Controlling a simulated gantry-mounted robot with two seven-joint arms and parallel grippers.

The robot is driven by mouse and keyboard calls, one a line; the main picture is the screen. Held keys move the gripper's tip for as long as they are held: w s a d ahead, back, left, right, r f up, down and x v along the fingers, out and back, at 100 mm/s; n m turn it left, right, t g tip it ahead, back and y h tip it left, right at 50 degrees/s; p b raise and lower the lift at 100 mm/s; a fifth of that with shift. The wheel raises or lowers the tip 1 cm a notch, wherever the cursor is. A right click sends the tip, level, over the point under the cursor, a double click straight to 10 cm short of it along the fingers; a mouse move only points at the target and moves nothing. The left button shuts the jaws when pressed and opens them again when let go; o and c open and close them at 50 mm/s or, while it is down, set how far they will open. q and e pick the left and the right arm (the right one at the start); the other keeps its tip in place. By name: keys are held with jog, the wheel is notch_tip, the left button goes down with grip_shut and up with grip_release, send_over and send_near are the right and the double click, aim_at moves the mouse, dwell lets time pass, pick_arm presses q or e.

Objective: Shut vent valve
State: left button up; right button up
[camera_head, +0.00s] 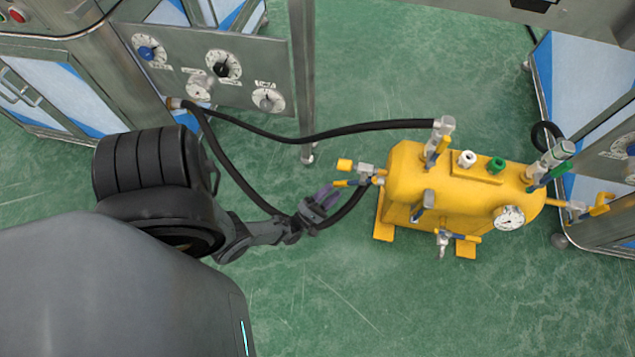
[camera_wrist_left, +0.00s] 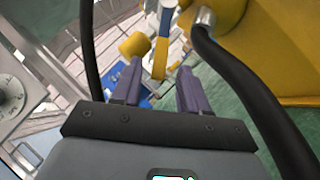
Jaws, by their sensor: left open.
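A yellow tank (camera_head: 455,190) stands on the green floor at right of centre, with several metal valves with lever handles on it. No label shows which one is the vent valve. My left gripper (camera_head: 325,194) is open, just left of a valve (camera_head: 366,171) on the tank's left end. This valve has a yellow end piece (camera_head: 345,165) and a yellow and blue lever. In the left wrist view the lever (camera_wrist_left: 160,57) appears beyond and between the open purple fingers (camera_wrist_left: 157,88), and I see no contact. The yellow end piece (camera_wrist_left: 134,45) is beyond the left finger. My right gripper is out of view.
A black hose (camera_head: 340,132) runs from the left machine to the tank's top valve (camera_head: 443,130). Another black hose (camera_head: 232,165) passes close behind my left gripper. A dial panel (camera_head: 215,70) is at upper left. Another machine stands right of the tank. The floor in front is clear.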

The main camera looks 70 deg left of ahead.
pick_arm(q)
jog(key=v, duration=0.7)
jog(key=shift+s, duration=0.1)
jog(key=shift+c, duration=0.4)
